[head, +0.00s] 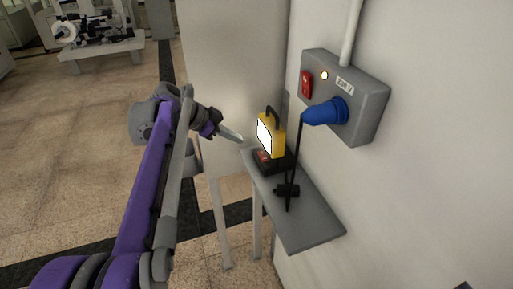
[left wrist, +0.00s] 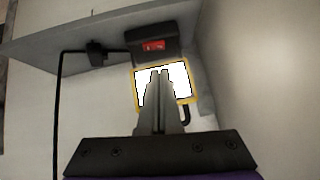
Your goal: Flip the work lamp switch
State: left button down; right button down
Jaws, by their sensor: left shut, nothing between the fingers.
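The yellow work lamp (head: 274,137) stands on a black base (head: 276,163) at the far end of a narrow grey shelf (head: 303,219). Its face glows white. A red switch (head: 263,156) sits on the front of the base. In the left wrist view the lit lamp (left wrist: 180,80) lies behind my fingers, and the red switch (left wrist: 154,46) shows above their tips. My left gripper (head: 241,138) is shut and empty, a little left of the lamp. It shows in the left wrist view (left wrist: 160,72) in front of the lamp face. My right gripper is not in view.
A grey wall box (head: 368,99) holds a red rocker switch (head: 306,84), a small light (head: 324,75) and a blue plug (head: 325,111). A black cable with an inline piece (head: 287,190) hangs down to the shelf. A bench with equipment (head: 97,50) stands far left; open floor lies between.

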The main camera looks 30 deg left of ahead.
aim_at(267, 155)
pick_arm(q)
jog(key=x, duration=1)
jog(key=shift+w+f, duration=0.1)
jog(key=shift+a+f+g, duration=0.1)
jog(key=shift+f+g, duration=0.15)
jog(key=shift+g, duration=0.05)
jog(key=shift+s+d+r+h, duration=0.1)
jog(key=shift+s+d+h, duration=0.2)
jog(key=shift+s+d, duration=0.1)
jog(key=shift+s+d+r, duration=0.1)
jog(key=shift+d, duration=0.15)
dwell(0.4)
jog(key=shift+r, duration=0.15)
